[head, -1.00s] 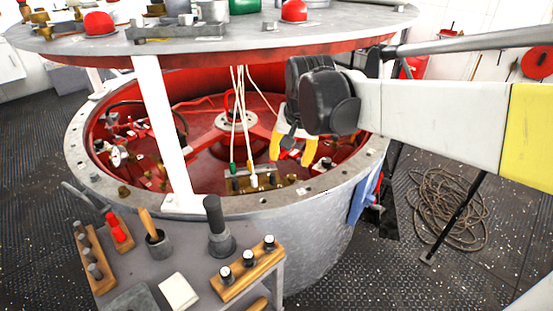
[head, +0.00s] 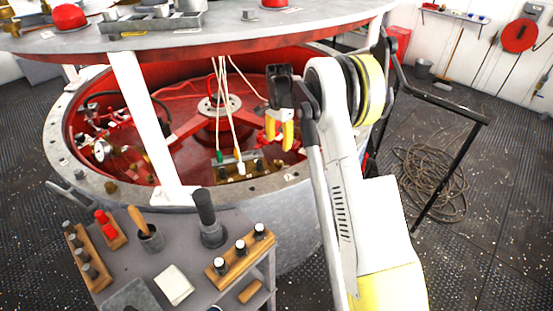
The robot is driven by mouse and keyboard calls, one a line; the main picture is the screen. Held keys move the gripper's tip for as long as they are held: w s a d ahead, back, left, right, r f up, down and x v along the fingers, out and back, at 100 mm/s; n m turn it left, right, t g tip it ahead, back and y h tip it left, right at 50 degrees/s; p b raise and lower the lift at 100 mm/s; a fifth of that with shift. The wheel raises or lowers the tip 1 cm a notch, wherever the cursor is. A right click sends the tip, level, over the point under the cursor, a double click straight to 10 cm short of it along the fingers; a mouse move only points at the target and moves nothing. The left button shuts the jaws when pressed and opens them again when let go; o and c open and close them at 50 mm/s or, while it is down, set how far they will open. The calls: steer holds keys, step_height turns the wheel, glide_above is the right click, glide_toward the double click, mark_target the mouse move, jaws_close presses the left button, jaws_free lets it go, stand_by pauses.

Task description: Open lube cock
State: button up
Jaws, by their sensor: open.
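My gripper (head: 278,144) hangs inside the round tank, on its right side, with its two yellow fingers pointing down and apart. It is open, and I see nothing held between the fingers. Small red parts (head: 264,138) show behind and beside the fingers; my gripper partly hides them. I cannot tell for sure which fitting is the lube cock, or whether the fingers touch anything. A brass block with several fittings (head: 232,176) sits below and left of my gripper, at the tank's near inner edge.
The tank's grey flanged rim (head: 290,180) surrounds the red interior. A round grey deck (head: 250,42) overhangs it, held by a white post (head: 145,125). Pale cords (head: 222,110) hang left of my gripper. A tool bench (head: 200,265) stands in front; coiled rope (head: 430,180) lies right.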

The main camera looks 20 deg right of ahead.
mark_target(279, 162)
step_height(279, 162, down, 10)
steer(key=b, duration=0.3)
steer(key=shift+s+f, duration=0.15)
steer(key=shift+f, duration=0.1)
jaws_close()
